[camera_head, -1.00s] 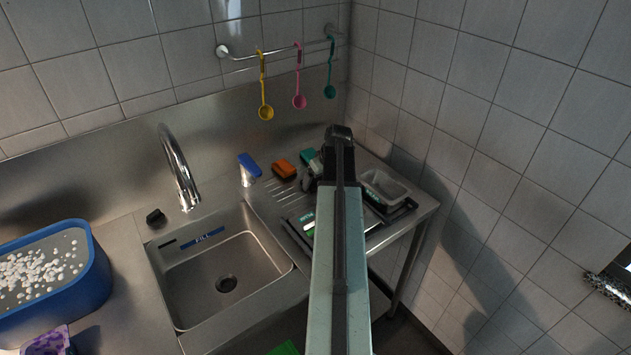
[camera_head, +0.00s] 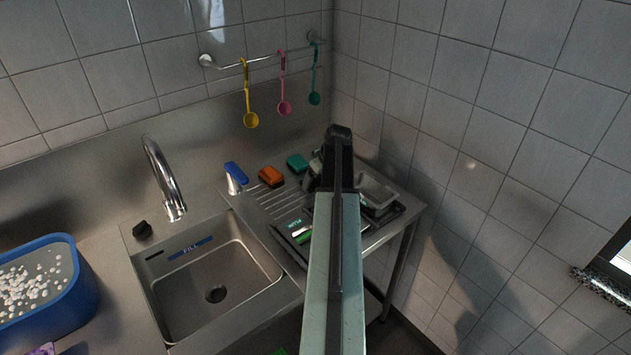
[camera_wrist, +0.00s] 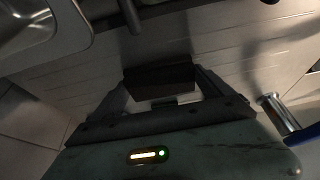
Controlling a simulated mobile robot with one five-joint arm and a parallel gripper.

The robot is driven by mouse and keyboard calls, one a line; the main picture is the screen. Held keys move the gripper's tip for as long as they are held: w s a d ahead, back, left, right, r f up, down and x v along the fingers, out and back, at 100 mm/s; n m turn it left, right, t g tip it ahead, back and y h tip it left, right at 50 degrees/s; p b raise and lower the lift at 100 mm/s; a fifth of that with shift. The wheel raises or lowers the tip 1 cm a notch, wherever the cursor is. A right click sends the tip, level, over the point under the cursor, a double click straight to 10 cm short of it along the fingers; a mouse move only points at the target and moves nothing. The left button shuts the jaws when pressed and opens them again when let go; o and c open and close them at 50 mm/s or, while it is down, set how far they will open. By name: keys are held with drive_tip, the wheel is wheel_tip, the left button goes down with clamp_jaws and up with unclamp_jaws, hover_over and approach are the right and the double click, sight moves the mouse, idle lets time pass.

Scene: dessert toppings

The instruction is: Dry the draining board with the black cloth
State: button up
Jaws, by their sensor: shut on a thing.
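The ribbed steel draining board (camera_head: 274,196) lies right of the sink, and its pale ridges fill much of the wrist view (camera_wrist: 75,72). My gripper (camera_wrist: 160,84) is over it, seen from behind in the head view, where my arm hides its fingertips. The gripper is shut on a dark, folded block, the black cloth (camera_wrist: 160,76), held between both fingers. I cannot tell whether the cloth touches the board.
An orange sponge (camera_head: 271,176), a teal sponge (camera_head: 297,163) and a blue-topped dispenser (camera_head: 235,177) stand left of my gripper. A steel tin (camera_head: 376,190) is on its right. The sink (camera_head: 215,272) and tiled right wall (camera_head: 480,180) flank the board.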

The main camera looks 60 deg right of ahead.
sight(285, 201)
drive_tip(key=shift+s+d, duration=0.35)
drive_tip(key=shift+d, duration=0.8)
drive_tip(key=shift+s+d, duration=0.35)
drive_tip(key=shift+d, duration=0.75)
drive_tip(key=shift+s+d, duration=0.35)
drive_tip(key=shift+d, duration=0.8)
drive_tip(key=shift+w+a+f, duration=0.1)
drive_tip(key=shift+w+a, duration=0.15)
drive_tip(key=shift+a, duration=0.65)
drive_tip(key=shift+w+a, duration=0.2)
drive_tip(key=shift+a, duration=0.65)
drive_tip(key=shift+w+a, duration=0.35)
drive_tip(key=shift+a, duration=0.75)
drive_tip(key=shift+w+a, duration=0.4)
drive_tip(key=shift+a, duration=0.65)
drive_tip(key=shift+w+a, duration=0.35)
drive_tip(key=shift+a, duration=0.75)
drive_tip(key=shift+w+a, duration=0.2)
drive_tip(key=shift+a, duration=0.65)
drive_tip(key=shift+w+a, duration=0.2)
drive_tip(key=shift+a, duration=0.6)
drive_tip(key=shift+a, duration=0.1)
drive_tip(key=shift+w+a, duration=0.3)
drive_tip(key=shift+a, duration=0.8)
drive_tip(key=shift+w+a, duration=0.35)
drive_tip(key=shift+a, duration=0.7)
drive_tip(key=shift+w+a, duration=0.3)
drive_tip(key=shift+a, duration=0.8)
